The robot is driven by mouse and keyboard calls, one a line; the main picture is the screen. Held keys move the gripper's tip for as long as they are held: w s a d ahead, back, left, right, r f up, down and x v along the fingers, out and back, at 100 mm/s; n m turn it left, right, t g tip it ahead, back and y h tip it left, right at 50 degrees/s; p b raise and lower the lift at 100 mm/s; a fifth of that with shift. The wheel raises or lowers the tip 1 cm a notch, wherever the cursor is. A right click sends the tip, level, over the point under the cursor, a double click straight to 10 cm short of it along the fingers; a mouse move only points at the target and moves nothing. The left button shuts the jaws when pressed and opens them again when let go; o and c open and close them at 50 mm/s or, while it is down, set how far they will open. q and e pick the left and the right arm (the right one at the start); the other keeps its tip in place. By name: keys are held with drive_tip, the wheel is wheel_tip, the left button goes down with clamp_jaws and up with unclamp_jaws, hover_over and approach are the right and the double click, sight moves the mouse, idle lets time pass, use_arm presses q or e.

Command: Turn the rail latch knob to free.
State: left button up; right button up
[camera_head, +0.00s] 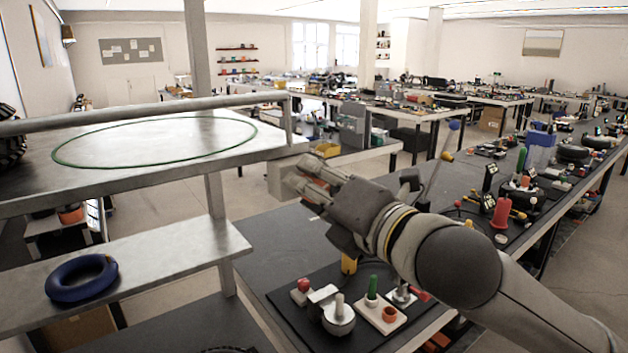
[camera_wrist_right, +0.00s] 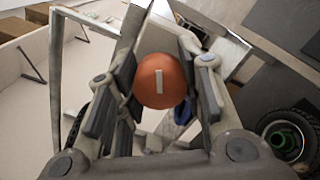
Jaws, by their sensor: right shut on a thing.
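The rail latch knob (camera_wrist_right: 160,88) is a round orange-red knob in the middle of the right wrist view. A short pale mark on its face stands upright in that picture. My right gripper (camera_head: 305,182) is shut on the knob, with one finger on each side of it in the right wrist view. In the head view the gripper is at the right front end of the grey metal shelf with the rail (camera_head: 200,103), and the knob is hidden there. My left gripper is not in view.
A green ring (camera_head: 155,165) lies on the upper shelf and a blue ring (camera_head: 82,277) on the lower shelf. Below my right arm, a dark bench holds a board with pegs and small parts (camera_head: 338,318). More cluttered benches stand behind.

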drive_tip(key=m+p, duration=0.1)
drive_tip(key=m, duration=0.3)
drive_tip(key=shift+m, duration=0.4)
idle(0.4)
